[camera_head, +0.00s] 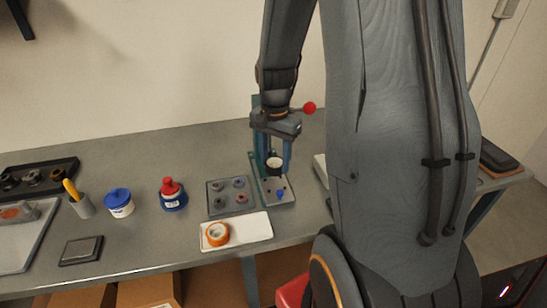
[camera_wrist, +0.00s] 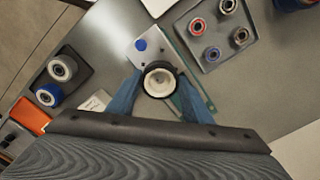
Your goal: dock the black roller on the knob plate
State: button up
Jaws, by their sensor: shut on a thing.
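My gripper (camera_head: 275,158) is shut on the black roller (camera_head: 274,163), a short black cylinder with a pale centre. In the wrist view the roller (camera_wrist: 160,80) sits between the two blue fingers of my gripper (camera_wrist: 160,76). The knob plate (camera_head: 267,188) is a grey plate with a blue knob (camera_head: 280,194) near its front end and a green edge. It also shows in the wrist view (camera_wrist: 147,30), with the knob (camera_wrist: 140,44) beyond the roller. The roller is over the plate; whether it touches is unclear. The roller and fingers hide part of the plate.
A grey tray (camera_head: 227,209) with several small rollers lies just left of the plate. A white tray (camera_head: 258,229) with an orange ring (camera_head: 217,234) lies in front. A red ball handle (camera_head: 309,108) rises behind. A dark tray (camera_wrist: 77,80) holds rollers on the other side.

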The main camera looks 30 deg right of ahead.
jog(key=b, duration=0.4)
send_over(275, 185)
jog(key=shift+f, duration=2.5)
jog(key=shift+p, duration=0.6)
jog(key=shift+f, duration=0.45)
jog(key=o, duration=0.8)
jog(key=shift+r+p, duration=4.25)
jog(key=shift+r, duration=1.3)
